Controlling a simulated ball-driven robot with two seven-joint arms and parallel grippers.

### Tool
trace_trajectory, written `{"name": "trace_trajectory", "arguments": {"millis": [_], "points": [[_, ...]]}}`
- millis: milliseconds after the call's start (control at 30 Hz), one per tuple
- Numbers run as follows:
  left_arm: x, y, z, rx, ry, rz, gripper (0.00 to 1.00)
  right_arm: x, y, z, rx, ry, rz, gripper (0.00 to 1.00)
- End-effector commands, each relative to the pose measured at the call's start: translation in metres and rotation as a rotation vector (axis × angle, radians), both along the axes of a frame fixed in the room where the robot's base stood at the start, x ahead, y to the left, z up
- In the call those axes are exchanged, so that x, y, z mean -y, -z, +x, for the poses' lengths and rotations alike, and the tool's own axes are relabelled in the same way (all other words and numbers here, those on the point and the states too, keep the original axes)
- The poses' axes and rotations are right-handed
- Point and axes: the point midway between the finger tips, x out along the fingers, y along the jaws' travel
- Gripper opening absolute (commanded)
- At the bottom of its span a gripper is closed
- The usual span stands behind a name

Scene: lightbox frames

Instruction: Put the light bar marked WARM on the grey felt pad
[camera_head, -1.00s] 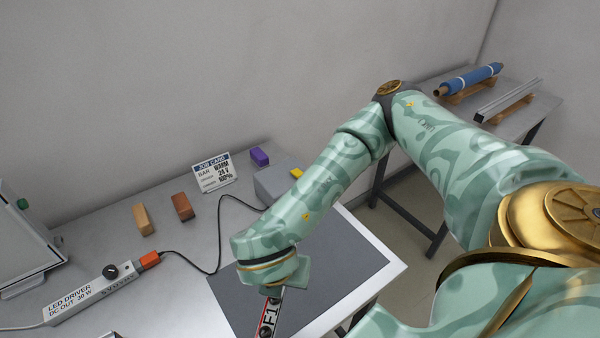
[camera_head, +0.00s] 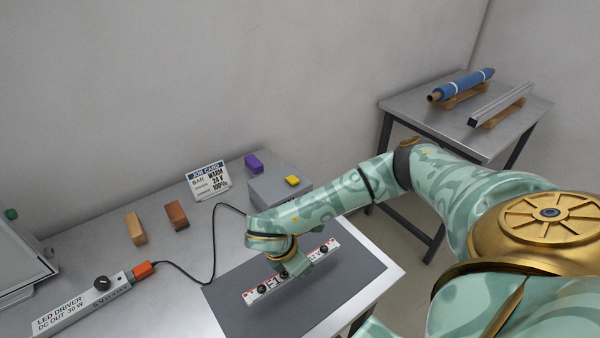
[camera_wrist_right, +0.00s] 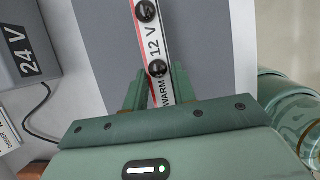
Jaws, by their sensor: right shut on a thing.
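A slim white light bar (camera_head: 273,284) with red markings and black round knobs lies slantwise over the grey felt pad (camera_head: 345,275) in the head view. In the right wrist view the bar (camera_wrist_right: 152,42) reads "12 V", with "WARM" near the fingers. My right gripper (camera_head: 288,271) is shut on the bar near its middle; its fingers also show in the wrist view (camera_wrist_right: 152,90). I cannot tell whether the bar touches the pad (camera_wrist_right: 205,55) or hangs just above it. My left gripper is not in view.
A grey box (camera_head: 280,188) with a yellow button stands behind the pad and shows "24 V" in the wrist view (camera_wrist_right: 22,45). An LED driver (camera_head: 85,302), its black cable, two wooden blocks and a purple block (camera_head: 253,163) are around.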

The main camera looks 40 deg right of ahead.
Motion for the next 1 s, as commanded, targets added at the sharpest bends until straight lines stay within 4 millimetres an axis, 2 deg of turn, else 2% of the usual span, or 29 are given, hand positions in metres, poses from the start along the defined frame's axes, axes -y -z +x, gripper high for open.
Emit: {"name": "trace_trajectory", "arguments": {"millis": [133, 300, 633, 667, 700, 733, 1000], "points": [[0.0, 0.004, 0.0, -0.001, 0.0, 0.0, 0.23, 0.008, 0.011, 0.004, -0.001, 0.003, -0.002, 0.0], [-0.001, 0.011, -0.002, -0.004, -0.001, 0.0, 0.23, 0.008, 0.039, 0.004, -0.002, 0.0, -0.002, 0.0], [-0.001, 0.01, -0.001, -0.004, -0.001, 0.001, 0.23, 0.007, 0.042, 0.005, 0.0, -0.001, 0.0, 0.0], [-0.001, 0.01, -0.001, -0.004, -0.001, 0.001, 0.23, 0.007, 0.042, 0.005, 0.0, -0.001, 0.0, 0.35], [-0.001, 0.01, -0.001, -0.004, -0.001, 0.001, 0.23, 0.007, 0.042, 0.005, 0.0, -0.001, 0.0, 0.46], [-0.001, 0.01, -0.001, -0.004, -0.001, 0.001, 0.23, 0.007, 0.042, 0.005, 0.0, -0.001, 0.0, 0.48], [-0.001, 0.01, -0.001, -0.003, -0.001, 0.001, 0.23, 0.007, 0.04, 0.005, 0.0, 0.0, 0.0, 0.48]]}}
